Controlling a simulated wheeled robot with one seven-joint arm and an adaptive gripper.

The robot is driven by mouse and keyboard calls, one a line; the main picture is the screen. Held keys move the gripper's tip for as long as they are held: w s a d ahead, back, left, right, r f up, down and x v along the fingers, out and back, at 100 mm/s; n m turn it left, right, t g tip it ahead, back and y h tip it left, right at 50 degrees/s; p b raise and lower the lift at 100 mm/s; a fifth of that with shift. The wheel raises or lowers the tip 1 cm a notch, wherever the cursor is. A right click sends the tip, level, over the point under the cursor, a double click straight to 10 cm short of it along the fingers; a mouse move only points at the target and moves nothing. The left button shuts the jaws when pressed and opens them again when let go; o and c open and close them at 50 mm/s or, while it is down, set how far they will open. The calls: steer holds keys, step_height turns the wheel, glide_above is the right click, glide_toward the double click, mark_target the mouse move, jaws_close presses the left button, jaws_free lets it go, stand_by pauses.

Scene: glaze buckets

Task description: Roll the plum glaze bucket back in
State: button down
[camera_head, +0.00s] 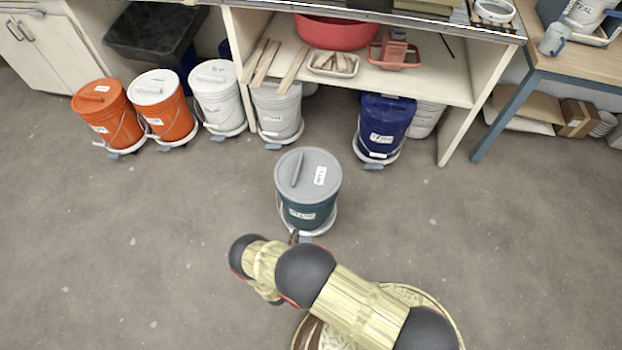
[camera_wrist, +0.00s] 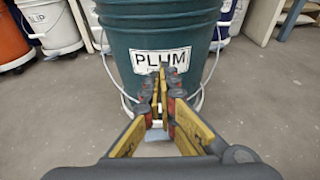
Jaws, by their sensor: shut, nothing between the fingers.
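The plum bucket (camera_head: 307,195) is dark teal with a grey lid (camera_head: 318,170). It stands upright on a white wheeled base out on the open floor, in front of the bench. In the wrist view the teal bucket (camera_wrist: 130,45) fills the upper middle, and its white label (camera_wrist: 161,59) reads PLUM. My gripper (camera_wrist: 160,85) is shut and empty, its fingertips low in front of the label. I cannot tell whether they touch the bucket. In the head view my gripper (camera_head: 294,237) is at the bucket's near side, partly hidden by my arm.
A grey bucket (camera_head: 277,112) and a dark blue bucket (camera_head: 384,128) stand at the bench, with open floor between them. A white bucket (camera_head: 217,95) and two orange buckets (camera_head: 170,108) (camera_head: 108,115) stand farther left. A bench leg (camera_head: 457,120) is right of the blue bucket.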

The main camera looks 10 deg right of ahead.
steer(key=shift+b+x, duration=0.5)
steer(key=shift+x, duration=3.3)
steer(key=w+d, duration=0.4)
steer(key=w, duration=0.7)
steer(key=w+d, duration=0.4)
steer(key=w, duration=0.7)
steer(key=shift+w+d, duration=0.2)
steer(key=shift+w, duration=0.2)
steer(key=s+a+p, duration=0.2)
steer(key=s, duration=0.5)
steer(key=shift+s+a, duration=0.25)
steer(key=shift+a, duration=0.15)
